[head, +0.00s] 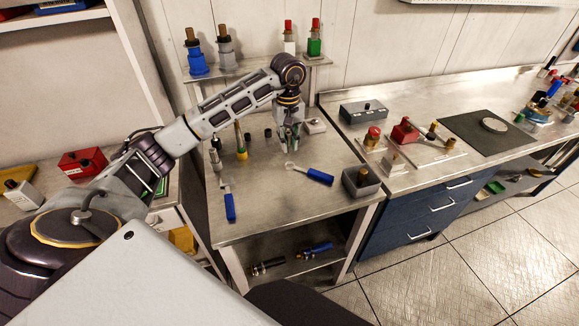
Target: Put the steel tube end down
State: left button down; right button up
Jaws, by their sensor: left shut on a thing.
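My left gripper (291,143) points down over the steel bench top (265,205), near the middle of the bench. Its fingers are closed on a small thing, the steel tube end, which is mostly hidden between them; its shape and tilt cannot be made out. The fingertips are close above the bench; I cannot tell if the held piece touches it. My right gripper is not in view.
A grey block (361,181) stands at the right edge. Several upright fittings, including a yellow one (241,146), stand left. The front middle is clear.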

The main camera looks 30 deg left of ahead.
aim_at(288, 153)
pick_arm(q)
jog(key=shift+s, duration=0.1)
jog(key=shift+f, duration=0.65)
notch_tip(288, 153, down, 4)
jog(key=shift+r+p, duration=0.1)
jog(key=shift+p, duration=0.3)
jog(key=shift+f, duration=0.5)
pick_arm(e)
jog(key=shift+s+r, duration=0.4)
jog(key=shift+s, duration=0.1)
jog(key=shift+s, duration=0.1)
pick_arm(q)
jog(key=shift+f+p, duration=0.4)
jog(key=shift+f, duration=1.5)
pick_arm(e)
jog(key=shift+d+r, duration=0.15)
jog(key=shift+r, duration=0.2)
pick_arm(q)
jog(key=shift+f, duration=0.15)
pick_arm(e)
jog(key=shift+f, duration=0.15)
